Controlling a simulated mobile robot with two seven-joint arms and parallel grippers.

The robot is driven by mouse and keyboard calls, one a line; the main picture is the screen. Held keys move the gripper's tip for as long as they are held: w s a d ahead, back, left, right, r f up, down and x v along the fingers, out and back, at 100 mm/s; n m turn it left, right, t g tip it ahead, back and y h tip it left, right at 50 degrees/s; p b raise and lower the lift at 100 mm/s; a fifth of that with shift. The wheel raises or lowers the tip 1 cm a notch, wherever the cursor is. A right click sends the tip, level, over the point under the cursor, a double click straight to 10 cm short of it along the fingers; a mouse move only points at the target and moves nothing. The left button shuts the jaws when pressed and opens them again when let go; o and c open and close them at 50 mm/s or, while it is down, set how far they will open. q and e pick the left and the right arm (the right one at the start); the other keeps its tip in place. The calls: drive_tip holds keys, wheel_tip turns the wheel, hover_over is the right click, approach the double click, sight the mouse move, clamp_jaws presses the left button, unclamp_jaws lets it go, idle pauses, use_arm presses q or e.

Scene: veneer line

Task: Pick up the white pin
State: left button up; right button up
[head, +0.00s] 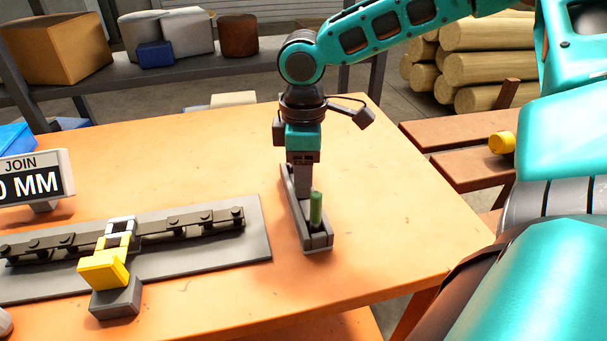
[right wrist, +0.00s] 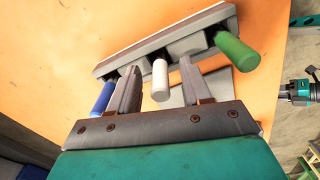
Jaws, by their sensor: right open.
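The white pin (right wrist: 160,82) stands in the middle of a grey rack (right wrist: 215,22), between a blue pin (right wrist: 103,97) and a green pin (right wrist: 236,50). My right gripper (right wrist: 158,68) is open, with one finger on each side of the white pin; the blue and green pins are outside the fingers. Whether the fingers touch the white pin cannot be told. In the head view my right gripper (head: 303,182) points down over the rack (head: 318,241), behind the green pin (head: 316,208). The white and blue pins are hidden there. My left gripper is not in view.
A grey plate (head: 257,232) with a dark chain-like bar (head: 185,226) and a yellow-handled clamp (head: 103,270) lies left of the rack. A sign (head: 35,176) stands at the left edge. The orange table (head: 390,215) is clear right of the rack.

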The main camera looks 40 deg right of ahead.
drive_tip(key=shift+f, duration=0.3)
drive_tip(key=shift+c, duration=0.4)
clamp_jaws()
